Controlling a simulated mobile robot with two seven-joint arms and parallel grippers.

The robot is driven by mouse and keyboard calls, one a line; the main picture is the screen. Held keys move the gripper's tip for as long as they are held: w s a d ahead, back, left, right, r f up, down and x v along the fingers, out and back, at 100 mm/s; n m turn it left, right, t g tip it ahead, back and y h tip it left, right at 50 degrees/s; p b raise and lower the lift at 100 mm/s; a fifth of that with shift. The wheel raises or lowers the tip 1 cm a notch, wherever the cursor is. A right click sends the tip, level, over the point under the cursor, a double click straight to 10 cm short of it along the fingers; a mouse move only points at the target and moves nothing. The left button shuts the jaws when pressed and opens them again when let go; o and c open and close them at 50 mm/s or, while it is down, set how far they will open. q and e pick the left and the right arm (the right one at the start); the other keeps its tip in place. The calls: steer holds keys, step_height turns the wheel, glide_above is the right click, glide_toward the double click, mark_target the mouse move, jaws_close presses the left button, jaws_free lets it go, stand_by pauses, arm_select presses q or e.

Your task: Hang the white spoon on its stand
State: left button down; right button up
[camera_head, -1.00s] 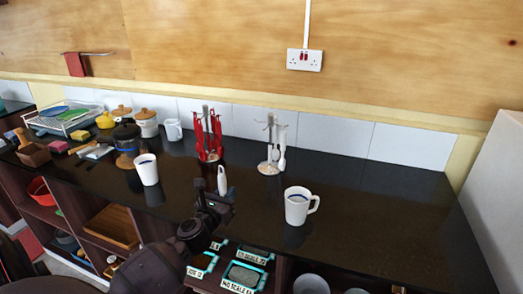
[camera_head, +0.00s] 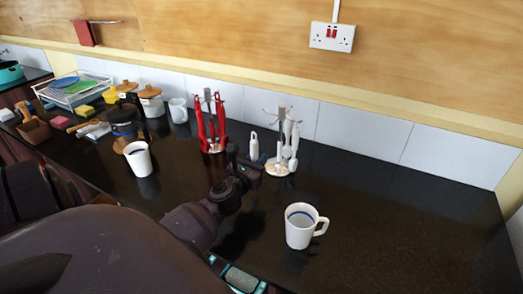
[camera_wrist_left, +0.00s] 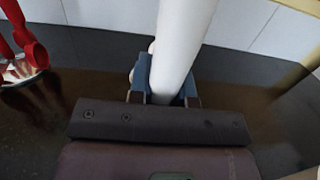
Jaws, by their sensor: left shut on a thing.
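My left gripper (camera_head: 258,168) is shut on the white spoon, whose handle (camera_head: 254,146) points up just left of the white utensil stand (camera_head: 280,128). In the left wrist view the pale handle (camera_wrist_left: 182,45) rises between the blue fingers of the gripper (camera_wrist_left: 165,92). The spoon's lower end is hidden by the gripper. The stand has a metal post, thin hooks at the top and a round base, with white utensils (camera_head: 294,140) hanging on its right side. I cannot tell whether the spoon touches the stand. My right gripper is out of view.
A stand with red utensils (camera_head: 211,120) is close on the left. A white mug (camera_head: 300,228) stands in front of the white stand, and another mug (camera_head: 138,160) is further left. The black counter (camera_head: 400,210) is clear on the right.

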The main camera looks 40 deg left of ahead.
arm_select(q)
steer(key=shift+w+a+f+b, duration=0.3)
steer(key=shift+w+b, duration=0.35)
steer(key=shift+w, duration=0.85)
steer(key=shift+w+a+f+b, duration=0.15)
steer(key=shift+w+a+b, duration=0.35)
steer(key=shift+w, duration=1.05)
steer(key=shift+w+a+f+b, duration=0.2)
steer(key=shift+w+b, duration=0.6)
steer(key=shift+w, duration=0.7)
steer(key=shift+w+f, duration=0.15)
steer(key=c, duration=1)
jaws_free()
